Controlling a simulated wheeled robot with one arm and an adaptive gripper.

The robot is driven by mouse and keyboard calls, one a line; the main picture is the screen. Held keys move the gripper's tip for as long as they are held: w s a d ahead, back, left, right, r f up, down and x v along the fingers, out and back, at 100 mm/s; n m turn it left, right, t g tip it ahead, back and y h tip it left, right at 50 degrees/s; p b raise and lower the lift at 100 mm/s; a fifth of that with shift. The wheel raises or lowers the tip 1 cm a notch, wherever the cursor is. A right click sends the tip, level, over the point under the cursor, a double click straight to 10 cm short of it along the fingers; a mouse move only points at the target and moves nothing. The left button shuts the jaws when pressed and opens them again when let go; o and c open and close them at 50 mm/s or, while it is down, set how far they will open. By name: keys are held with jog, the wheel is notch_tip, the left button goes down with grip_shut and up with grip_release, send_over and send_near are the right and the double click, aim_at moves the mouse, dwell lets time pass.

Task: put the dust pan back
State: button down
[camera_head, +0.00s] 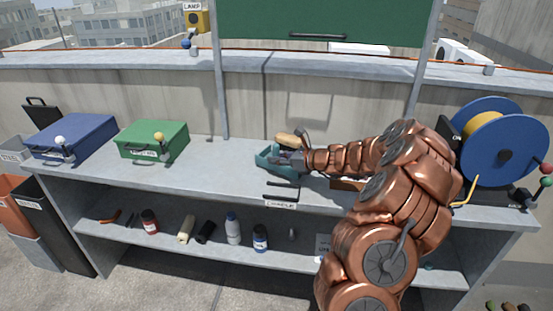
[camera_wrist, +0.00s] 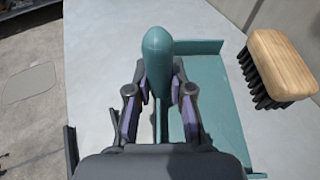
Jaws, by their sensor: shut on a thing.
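The teal dust pan (camera_head: 268,161) is at the middle of the bench top. In the wrist view its rounded handle (camera_wrist: 157,55) stands between my fingers, and its flat pan (camera_wrist: 225,110) spreads to the right. My gripper (camera_wrist: 158,98) is shut on the handle, one finger on each side. In the head view my gripper (camera_head: 293,158) is partly hidden by my arm and the pan. A brush (camera_wrist: 284,68) with a wooden back and black bristles is beside the pan; it also shows in the head view (camera_head: 289,139). I cannot tell whether the pan touches the bench.
A dark bracket (camera_head: 281,188) sits at the bench's front edge above a label (camera_head: 281,203). Green (camera_head: 152,140) and blue (camera_head: 75,137) boxes stand left, a blue reel (camera_head: 495,140) right. Bench space left of the pan is clear.

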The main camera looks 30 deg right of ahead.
jog(key=shift+f, duration=0.5)
jog(key=c, duration=1)
grip_release()
jog(key=shift+o, duration=0.2)
jog(key=v, duration=1.2)
jog(key=shift+a, duration=0.1)
